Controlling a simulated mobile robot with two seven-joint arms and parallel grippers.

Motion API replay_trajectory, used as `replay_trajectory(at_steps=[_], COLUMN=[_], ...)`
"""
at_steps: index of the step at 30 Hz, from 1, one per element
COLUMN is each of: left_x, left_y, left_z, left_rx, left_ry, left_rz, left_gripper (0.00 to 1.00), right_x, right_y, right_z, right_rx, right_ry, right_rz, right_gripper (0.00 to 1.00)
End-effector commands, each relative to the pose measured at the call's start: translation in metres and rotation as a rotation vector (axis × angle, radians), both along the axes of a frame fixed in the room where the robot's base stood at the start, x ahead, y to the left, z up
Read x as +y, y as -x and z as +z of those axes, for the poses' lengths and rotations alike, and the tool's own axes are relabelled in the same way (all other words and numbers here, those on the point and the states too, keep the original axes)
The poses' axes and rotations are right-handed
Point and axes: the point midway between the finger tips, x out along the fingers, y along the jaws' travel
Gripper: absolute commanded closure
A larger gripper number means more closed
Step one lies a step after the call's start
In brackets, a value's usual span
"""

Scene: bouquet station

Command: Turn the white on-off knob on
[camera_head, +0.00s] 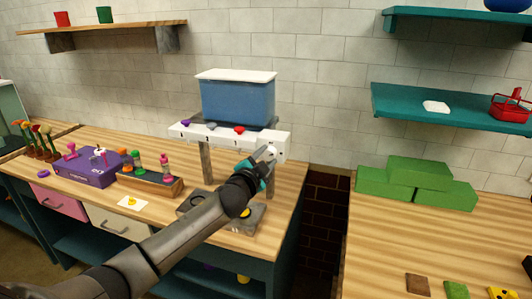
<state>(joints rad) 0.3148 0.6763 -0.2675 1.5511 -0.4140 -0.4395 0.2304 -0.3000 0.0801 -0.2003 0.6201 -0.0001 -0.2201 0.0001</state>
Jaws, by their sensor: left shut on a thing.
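The white on-off knob (271,152) is at the right end of a long white panel (222,134) on a raised stand. The gripper partly hides it. My left arm reaches up from the bottom left, and my left gripper (264,160) is at the knob with its fingers shut on it. The knob's exact turn angle is too small to tell. My right gripper is out of view.
A blue tank (238,101) with a white lid stands above the panel. A purple box (90,168) and a wooden rack (150,182) with bottles are at the left. Green blocks (418,182) lie on the right table, beyond a gap between the tables.

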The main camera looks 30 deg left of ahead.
Motion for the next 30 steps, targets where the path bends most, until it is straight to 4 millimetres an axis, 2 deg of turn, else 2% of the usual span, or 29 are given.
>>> replay_trajectory(at_steps=[3, 15, 30], left_x=[-0.001, -0.002, -0.002], left_y=[0.0, 0.0, 0.0], left_z=[0.002, 0.001, 0.0], left_rx=[0.027, 0.096, 0.124], left_ry=[-0.107, -0.399, -0.52], left_rz=[-0.001, -0.001, -0.002], left_gripper=[1.0, 1.0, 1.0], right_x=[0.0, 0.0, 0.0], right_y=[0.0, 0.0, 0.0], right_z=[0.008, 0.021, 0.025], right_rx=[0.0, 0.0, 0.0], right_ry=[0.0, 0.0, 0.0], right_rz=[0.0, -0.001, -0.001], right_gripper=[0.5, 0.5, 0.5])
